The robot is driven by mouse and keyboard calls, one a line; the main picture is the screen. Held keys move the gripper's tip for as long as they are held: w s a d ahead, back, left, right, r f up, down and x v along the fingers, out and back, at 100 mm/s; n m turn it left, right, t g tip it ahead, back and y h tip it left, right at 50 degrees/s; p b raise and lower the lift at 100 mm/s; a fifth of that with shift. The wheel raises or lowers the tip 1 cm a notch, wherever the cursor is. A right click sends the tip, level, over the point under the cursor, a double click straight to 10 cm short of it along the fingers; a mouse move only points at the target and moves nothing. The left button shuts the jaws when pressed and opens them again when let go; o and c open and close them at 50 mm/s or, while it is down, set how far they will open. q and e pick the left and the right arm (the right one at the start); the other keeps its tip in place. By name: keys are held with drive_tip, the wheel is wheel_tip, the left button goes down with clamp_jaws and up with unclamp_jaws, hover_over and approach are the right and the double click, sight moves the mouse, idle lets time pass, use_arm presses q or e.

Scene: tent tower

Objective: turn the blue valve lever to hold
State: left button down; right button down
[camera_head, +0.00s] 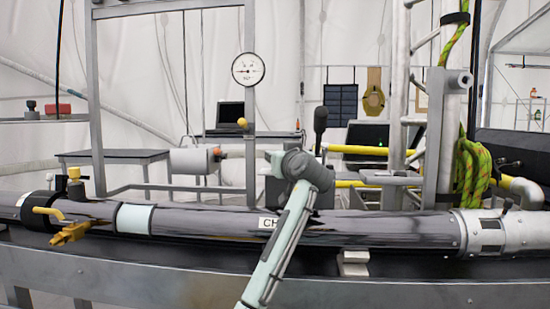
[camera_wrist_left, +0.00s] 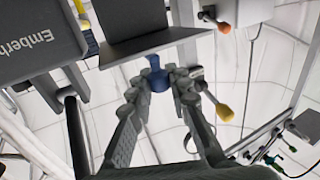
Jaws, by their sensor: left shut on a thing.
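In the left wrist view, a blue lever (camera_wrist_left: 158,79) stands between the fingertips of my left gripper (camera_wrist_left: 160,91). The gripper is shut on it, with one grey finger on each side. Only part of the lever shows, so its setting cannot be read. In the head view, my pale arm rises from the bottom middle to a dark wrist. My fingers and the blue lever are hidden or cannot be made out there. My right gripper is not in view.
A long dark pipe (camera_head: 380,228) crosses the front. A pressure gauge (camera_head: 248,69) and a yellow knob (camera_head: 242,122) sit on a grey post. A green rope coil (camera_head: 472,168) hangs at the right.

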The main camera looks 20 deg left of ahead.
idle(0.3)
use_arm(q)
drive_tip(key=c, duration=1.4)
unclamp_jaws()
drive_tip(key=v, duration=1.2)
drive_tip(key=shift+w+d, duration=0.1)
